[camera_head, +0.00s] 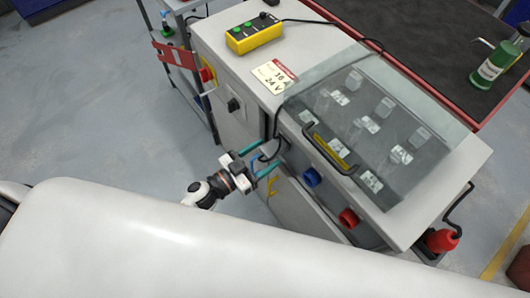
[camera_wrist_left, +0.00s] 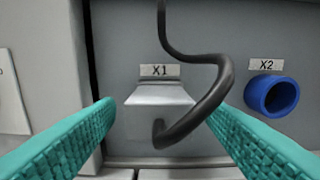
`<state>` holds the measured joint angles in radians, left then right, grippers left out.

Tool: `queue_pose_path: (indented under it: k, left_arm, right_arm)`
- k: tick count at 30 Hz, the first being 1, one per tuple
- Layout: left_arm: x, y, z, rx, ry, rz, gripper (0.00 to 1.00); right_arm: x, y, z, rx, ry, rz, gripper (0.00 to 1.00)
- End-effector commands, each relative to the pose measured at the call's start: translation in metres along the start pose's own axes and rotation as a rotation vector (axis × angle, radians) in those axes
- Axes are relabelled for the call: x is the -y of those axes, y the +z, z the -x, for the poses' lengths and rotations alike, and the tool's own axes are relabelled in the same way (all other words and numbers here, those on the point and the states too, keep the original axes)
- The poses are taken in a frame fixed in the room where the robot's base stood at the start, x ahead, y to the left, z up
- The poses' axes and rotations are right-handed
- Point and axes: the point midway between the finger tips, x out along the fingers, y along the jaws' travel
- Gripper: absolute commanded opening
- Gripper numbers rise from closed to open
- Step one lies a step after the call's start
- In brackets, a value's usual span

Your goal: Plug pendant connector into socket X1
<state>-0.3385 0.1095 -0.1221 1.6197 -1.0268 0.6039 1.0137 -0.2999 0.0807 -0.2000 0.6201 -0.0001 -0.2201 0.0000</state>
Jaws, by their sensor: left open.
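Socket X1 shows in the left wrist view as a label (camera_wrist_left: 160,71) above a grey hinged flap (camera_wrist_left: 160,93). The black pendant cable (camera_wrist_left: 223,75) loops down in front of the panel, and its lower end meets the area just under the flap. My right gripper is out of view.
A blue socket (camera_wrist_left: 272,95), labelled X2, sits right of X1. A red socket (camera_head: 348,218) is farther right. A yellow-black handle (camera_head: 330,150) juts from the clear cover (camera_head: 375,125). A red plug (camera_head: 441,240) is at the cabinet's right side. Open floor (camera_head: 100,130) lies left.

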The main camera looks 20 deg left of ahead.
Motion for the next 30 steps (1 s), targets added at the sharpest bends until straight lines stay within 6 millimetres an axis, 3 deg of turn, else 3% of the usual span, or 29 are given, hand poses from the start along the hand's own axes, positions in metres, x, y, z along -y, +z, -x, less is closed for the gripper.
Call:
queue_pose_path:
  k: [9,15,21,30]
  left_arm:
    - [0.001,-0.003,0.066,-0.006,-0.001,0.001,0.63]
    - [0.000,-0.001,0.099,-0.003,0.000,-0.001,0.63]
    - [0.000,0.000,0.111,-0.001,-0.001,0.000,0.63]
    - [0.000,0.000,0.112,0.000,0.000,0.000,0.63]
  right_arm:
    - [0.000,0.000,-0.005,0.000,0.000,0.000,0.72]
    - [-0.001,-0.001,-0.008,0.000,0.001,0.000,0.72]
    - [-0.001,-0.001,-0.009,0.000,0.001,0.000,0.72]
    - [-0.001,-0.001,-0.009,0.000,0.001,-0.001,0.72]
